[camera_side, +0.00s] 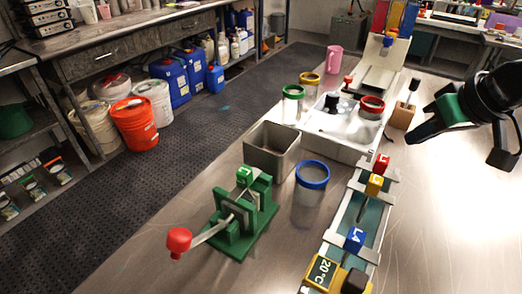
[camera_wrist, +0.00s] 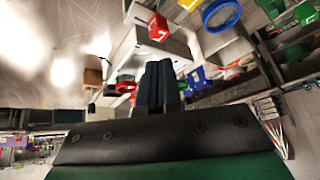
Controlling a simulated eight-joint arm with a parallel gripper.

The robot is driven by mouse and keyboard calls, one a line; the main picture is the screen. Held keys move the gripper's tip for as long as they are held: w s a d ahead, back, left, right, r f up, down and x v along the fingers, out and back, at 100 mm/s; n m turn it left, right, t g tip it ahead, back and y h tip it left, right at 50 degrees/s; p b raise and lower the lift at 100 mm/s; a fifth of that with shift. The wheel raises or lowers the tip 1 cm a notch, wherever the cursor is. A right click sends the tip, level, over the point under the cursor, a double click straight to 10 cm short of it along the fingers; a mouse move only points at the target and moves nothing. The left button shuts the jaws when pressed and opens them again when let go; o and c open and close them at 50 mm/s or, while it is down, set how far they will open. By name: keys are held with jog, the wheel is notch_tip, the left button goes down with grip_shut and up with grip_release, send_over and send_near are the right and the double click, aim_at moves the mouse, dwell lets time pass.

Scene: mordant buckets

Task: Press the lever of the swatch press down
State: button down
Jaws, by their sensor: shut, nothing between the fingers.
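The green swatch press (camera_side: 243,222) stands on the metal table in the side view, left of the middle. Its pale lever (camera_side: 210,232) reaches out to the front left and ends in a red knob (camera_side: 178,240). The knob appears clear of the table top; the lever's exact angle is hard to judge. My gripper (camera_side: 415,137) is in the air at the upper right of the side view, far from the press and touching nothing. In the wrist view its dark fingers (camera_wrist: 160,78) are together and empty. I cannot clearly make out the lever in the wrist view.
Between gripper and press stand a blue-rimmed jar (camera_side: 311,182), a grey metal bin (camera_side: 272,150), a white tray with a red-rimmed jar (camera_side: 372,105), and a rack with red, yellow and blue blocks (camera_side: 354,240). A wooden block (camera_side: 403,115) is near my gripper. The right front table is clear.

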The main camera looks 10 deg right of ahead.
jog(key=w+a+r+g, duration=0.2)
jog(key=w+a+r, duration=0.15)
jog(key=a, duration=0.65)
jog(key=s+a+g, duration=0.1)
jog(key=s+a, duration=0.1)
jog(key=a, duration=0.5)
jog(key=s+a+g, duration=0.1)
jog(key=s+a, duration=0.1)
jog(key=a, duration=0.6)
jog(key=s+a+f+g, duration=0.1)
jog(key=s+a, duration=0.2)
jog(key=a, duration=0.5)
jog(key=shift+a+f+h, duration=0.1)
jog(key=shift+a+h, duration=0.1)
jog(key=shift+h, duration=0.2)
jog(key=shift+s+a+f, duration=0.15)
jog(key=shift+s+a, duration=0.15)
jog(key=shift+a, duration=0.05)
